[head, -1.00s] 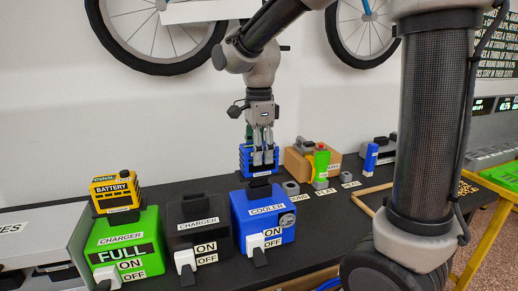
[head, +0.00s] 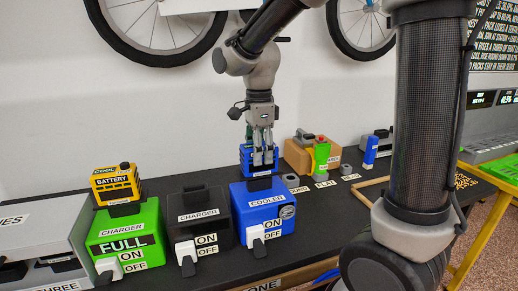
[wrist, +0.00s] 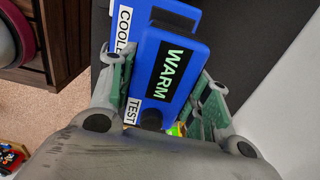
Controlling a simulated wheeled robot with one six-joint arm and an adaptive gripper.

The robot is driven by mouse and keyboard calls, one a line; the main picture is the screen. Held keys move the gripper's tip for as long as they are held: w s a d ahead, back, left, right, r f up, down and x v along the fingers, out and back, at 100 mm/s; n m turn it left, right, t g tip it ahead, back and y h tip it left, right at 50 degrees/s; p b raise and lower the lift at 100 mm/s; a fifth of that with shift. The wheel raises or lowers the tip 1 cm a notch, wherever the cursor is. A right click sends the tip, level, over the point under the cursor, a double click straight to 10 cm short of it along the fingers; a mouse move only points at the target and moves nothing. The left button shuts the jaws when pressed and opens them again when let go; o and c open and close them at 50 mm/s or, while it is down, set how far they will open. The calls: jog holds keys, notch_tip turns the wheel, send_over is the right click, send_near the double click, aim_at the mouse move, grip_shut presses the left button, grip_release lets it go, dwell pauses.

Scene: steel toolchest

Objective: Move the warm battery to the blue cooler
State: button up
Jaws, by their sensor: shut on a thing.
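The warm battery (head: 245,157) is a blue block. Its screen reads WARM in the wrist view (wrist: 172,72). My gripper (head: 264,161) is shut on it, with a finger on each side, and holds it upright directly above the blue cooler's dark top slot. The blue cooler (head: 237,215) stands on the bench with a COOLER label, a round dial and a white switch at ON/OFF on its front. Whether the battery's bottom touches the slot cannot be told, as the fingers and battery hide it.
Left of the cooler stand a black charger (head: 185,232), empty on top, and a green charger (head: 100,232) marked FULL with a yellow battery (head: 115,184) on it.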

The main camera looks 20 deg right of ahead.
jog(key=shift+f, duration=0.4)
jog(key=o, duration=1.5)
notch_tip(320, 180, up, 12)
